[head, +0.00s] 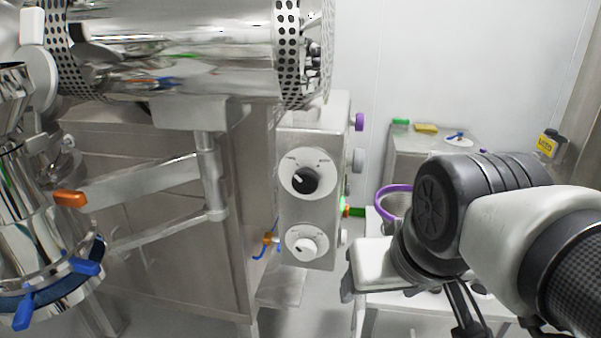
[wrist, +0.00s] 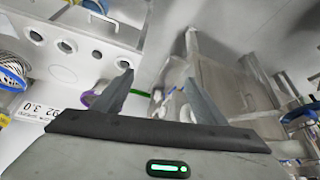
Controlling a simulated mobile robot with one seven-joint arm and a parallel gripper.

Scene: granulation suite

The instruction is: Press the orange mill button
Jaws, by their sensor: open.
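I cannot make out an orange mill button for certain in either view. In the head view, an orange part (head: 70,198) sits on the shiny steel vessel at the left. A small orange fitting (head: 268,238) with a blue tube is beside the steel control box (head: 312,215), which carries a black dial (head: 305,180) and a white dial (head: 302,247). My gripper (wrist: 158,77) is open in the wrist view, with its two grey fingers apart and nothing between them. In the head view my arm is at the right, and its fingers cannot be made out clearly.
A large steel drum (head: 185,50) with perforated rings spans the top left. A steel cabinet (head: 150,200) stands below it. A purple loop (head: 393,200) is close to my arm. A small steel cabinet (head: 415,150) at the back holds a yellow block (head: 426,128).

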